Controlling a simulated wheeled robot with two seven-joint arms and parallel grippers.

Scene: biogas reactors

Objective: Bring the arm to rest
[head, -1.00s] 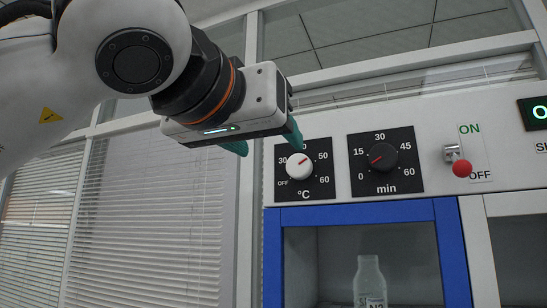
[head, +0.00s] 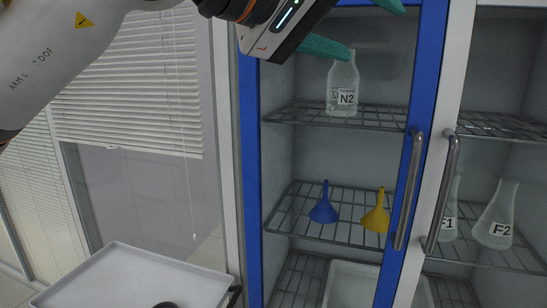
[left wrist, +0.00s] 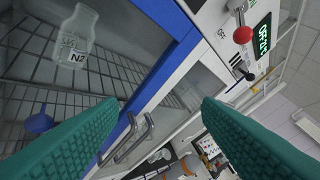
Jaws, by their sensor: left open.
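My left gripper (head: 376,32) is at the top of the head view, in front of the blue-framed cabinet. Its two green fingers are spread, with nothing between them. One finger overlaps the view of the clear N2 bottle (head: 342,88) on the upper wire shelf. In the left wrist view the fingers (left wrist: 162,102) stand wide apart, and the N2 bottle (left wrist: 76,38) shows at the upper left, apart from them. My left arm comes in from the upper left. My right gripper is not in view.
The blue-framed cabinet door (head: 250,170) has a metal handle (head: 409,190); another handle (head: 443,192) is beside it. A blue funnel (head: 324,207) and a yellow funnel (head: 376,215) sit on a lower shelf. A white tray (head: 120,278) is at the lower left. A red-knobbed lever (left wrist: 242,35) is near the gripper.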

